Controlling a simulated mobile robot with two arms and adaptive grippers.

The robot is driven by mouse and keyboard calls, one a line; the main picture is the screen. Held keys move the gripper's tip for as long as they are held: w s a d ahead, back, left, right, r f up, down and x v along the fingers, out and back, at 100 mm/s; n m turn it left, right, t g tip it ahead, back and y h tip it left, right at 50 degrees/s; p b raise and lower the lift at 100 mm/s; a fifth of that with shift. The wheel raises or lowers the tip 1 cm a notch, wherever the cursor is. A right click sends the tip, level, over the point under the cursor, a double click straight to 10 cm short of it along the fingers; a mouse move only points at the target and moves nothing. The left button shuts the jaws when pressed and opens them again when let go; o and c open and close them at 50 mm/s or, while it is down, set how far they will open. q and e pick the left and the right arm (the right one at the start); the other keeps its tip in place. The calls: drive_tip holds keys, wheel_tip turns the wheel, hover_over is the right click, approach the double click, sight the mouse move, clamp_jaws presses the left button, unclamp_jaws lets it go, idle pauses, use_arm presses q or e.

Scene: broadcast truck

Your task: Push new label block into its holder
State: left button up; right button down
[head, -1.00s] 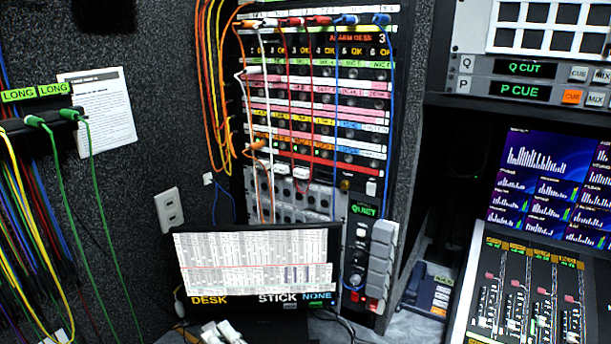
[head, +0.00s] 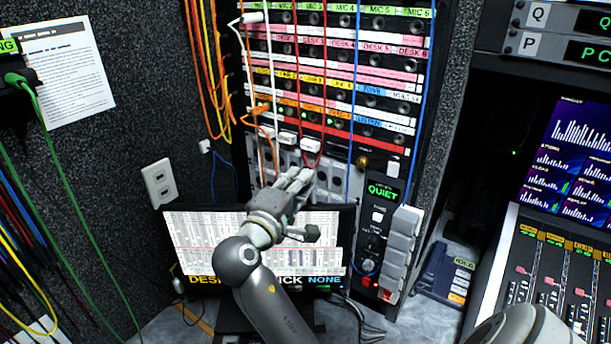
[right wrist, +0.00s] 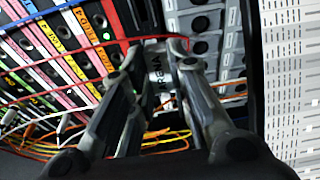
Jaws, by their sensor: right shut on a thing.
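My right gripper (head: 299,176) is in front of the lower, grey part of the patch rack, its fingers pointing up and away over the screen's top edge. In the right wrist view its two fingers (right wrist: 158,50) are closed in. A small grey block with dark sideways lettering (right wrist: 157,75) shows between them and appears to be the label block; the fingers partly hide it. In the head view the hand hides the block. The label holder cannot be told apart from the grey panel (head: 330,182) behind the fingers. My left gripper is not in view.
A screen (head: 195,235) stands below and behind my right arm. Red, white, blue and orange cables hang across the rack (head: 375,75) close to the fingers. A QUIET panel (head: 383,192) with grey buttons is to the right.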

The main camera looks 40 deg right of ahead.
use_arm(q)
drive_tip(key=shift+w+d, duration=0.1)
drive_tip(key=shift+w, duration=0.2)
use_arm(e)
drive_tip(key=r+m+g, duration=0.1)
drive_tip(key=s+d+m+g+h, duration=0.1)
drive_tip(key=g, duration=0.1)
drive_tip(key=shift+s+r, duration=0.1)
drive_tip(key=shift+r, duration=0.3)
use_arm(q)
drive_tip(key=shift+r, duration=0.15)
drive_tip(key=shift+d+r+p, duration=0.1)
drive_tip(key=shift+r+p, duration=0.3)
drive_tip(key=shift+p, duration=0.1)
use_arm(e)
drive_tip(key=shift+x, duration=2.85)
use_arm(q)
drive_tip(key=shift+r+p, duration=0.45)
use_arm(e)
drive_tip(key=shift+r, duration=0.1)
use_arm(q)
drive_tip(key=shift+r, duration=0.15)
use_arm(e)
drive_tip(key=shift+x, duration=1.85)
